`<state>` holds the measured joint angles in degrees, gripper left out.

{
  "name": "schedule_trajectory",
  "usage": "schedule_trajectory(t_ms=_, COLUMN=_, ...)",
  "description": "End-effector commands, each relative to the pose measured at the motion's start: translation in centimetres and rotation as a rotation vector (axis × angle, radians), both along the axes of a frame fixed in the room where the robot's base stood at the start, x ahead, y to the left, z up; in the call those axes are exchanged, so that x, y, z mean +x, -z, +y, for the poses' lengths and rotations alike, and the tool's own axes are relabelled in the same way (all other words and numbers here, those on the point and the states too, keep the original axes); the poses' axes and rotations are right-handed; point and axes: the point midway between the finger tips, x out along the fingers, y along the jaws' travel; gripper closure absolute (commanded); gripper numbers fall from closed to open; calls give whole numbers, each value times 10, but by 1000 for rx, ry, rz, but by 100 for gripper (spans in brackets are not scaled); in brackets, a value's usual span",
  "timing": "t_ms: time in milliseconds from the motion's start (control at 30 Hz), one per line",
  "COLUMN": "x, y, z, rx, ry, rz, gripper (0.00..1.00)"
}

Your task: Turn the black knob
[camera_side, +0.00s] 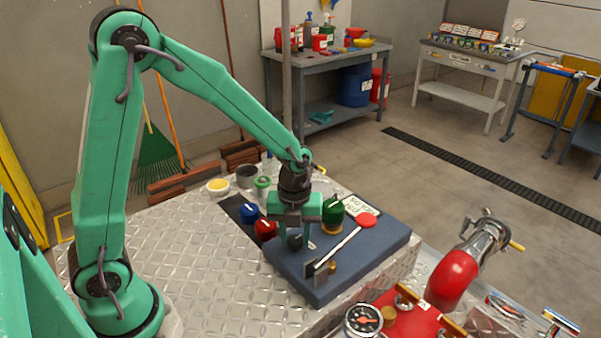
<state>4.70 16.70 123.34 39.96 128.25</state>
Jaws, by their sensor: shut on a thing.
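The black knob (295,242) stands on the blue-grey panel (345,275), low between the fingers of my gripper (296,234). My gripper points down from above and is shut on the knob. The fingers partly cover it, so its pointer and how far it is turned cannot be made out.
A blue knob (249,213) and a red knob (265,230) stand close on the left. A green knob (333,211) is just right of my gripper. A white lever with a red round end (367,220) slants in front.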

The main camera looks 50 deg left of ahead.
Motion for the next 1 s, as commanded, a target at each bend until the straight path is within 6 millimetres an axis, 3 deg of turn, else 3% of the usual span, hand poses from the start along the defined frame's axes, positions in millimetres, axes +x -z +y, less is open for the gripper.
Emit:
schedule_trajectory(t_ms=567, x=0, y=0, z=0, rx=0, ry=53, rz=0, gripper=89)
schedule_trajectory(t_ms=600, x=0, y=0, z=0, rx=0, ry=53, rz=0, gripper=64)
schedule_trajectory(t_ms=700, x=0, y=0, z=0, rx=0, ry=53, rz=0, gripper=45)
schedule_trajectory(t_ms=1000, x=0, y=0, z=0, rx=0, ry=51, rz=0, gripper=45)
